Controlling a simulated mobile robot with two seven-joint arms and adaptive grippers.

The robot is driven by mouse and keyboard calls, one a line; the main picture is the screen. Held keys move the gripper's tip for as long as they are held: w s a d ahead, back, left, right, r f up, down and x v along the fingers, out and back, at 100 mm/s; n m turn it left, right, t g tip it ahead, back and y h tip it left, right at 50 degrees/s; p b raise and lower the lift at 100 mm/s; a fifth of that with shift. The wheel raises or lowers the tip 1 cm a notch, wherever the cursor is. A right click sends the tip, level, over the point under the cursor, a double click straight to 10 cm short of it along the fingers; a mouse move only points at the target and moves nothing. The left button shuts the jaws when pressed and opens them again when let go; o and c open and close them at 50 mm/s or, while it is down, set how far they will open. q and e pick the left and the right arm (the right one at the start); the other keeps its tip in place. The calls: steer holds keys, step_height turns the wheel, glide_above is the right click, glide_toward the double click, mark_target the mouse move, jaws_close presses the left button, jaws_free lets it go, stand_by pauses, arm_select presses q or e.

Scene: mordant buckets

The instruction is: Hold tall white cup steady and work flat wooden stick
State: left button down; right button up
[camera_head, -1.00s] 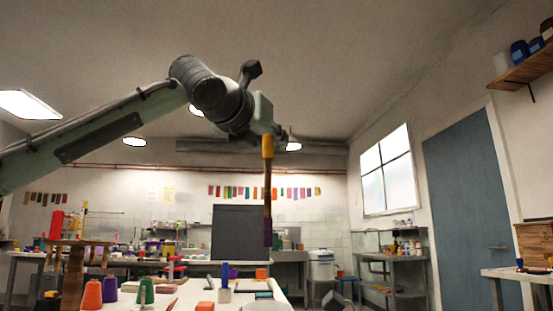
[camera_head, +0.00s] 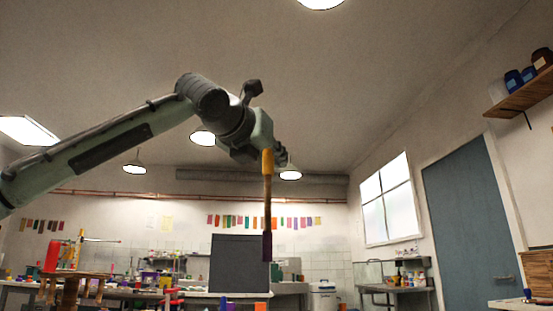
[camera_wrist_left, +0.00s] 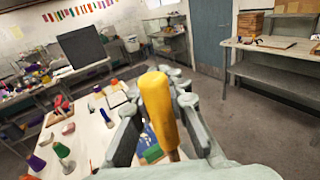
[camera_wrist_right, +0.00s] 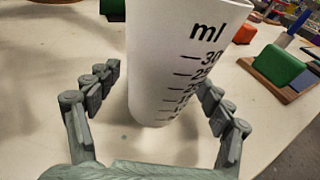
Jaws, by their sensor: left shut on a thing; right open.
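My left gripper (camera_head: 276,157) is shut on the flat wooden stick (camera_head: 267,195), high in front of the back wall. The stick hangs nearly upright, with a yellow top end, brown shaft and dark purple lower end. In the left wrist view its rounded yellow end (camera_wrist_left: 158,105) stands between the fingers. The tall white cup (camera_wrist_right: 165,60) stands upright on the table in the right wrist view, with black ml marks. My right gripper (camera_wrist_right: 158,92) is open, its fingers either side of the cup with visible gaps. The cup and right gripper are outside the head view.
A green block on a wooden stand (camera_wrist_right: 280,68) is right of the cup. The white table (camera_wrist_left: 85,140) carries cones and small items below the stick in the left wrist view. A dark board (camera_head: 239,263) stands at the back. A side bench (camera_wrist_left: 275,50) is at right.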

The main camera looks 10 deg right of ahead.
steer(key=v, duration=1.2)
steer(key=shift+d, duration=0.1)
steer(key=shift+d, duration=0.1)
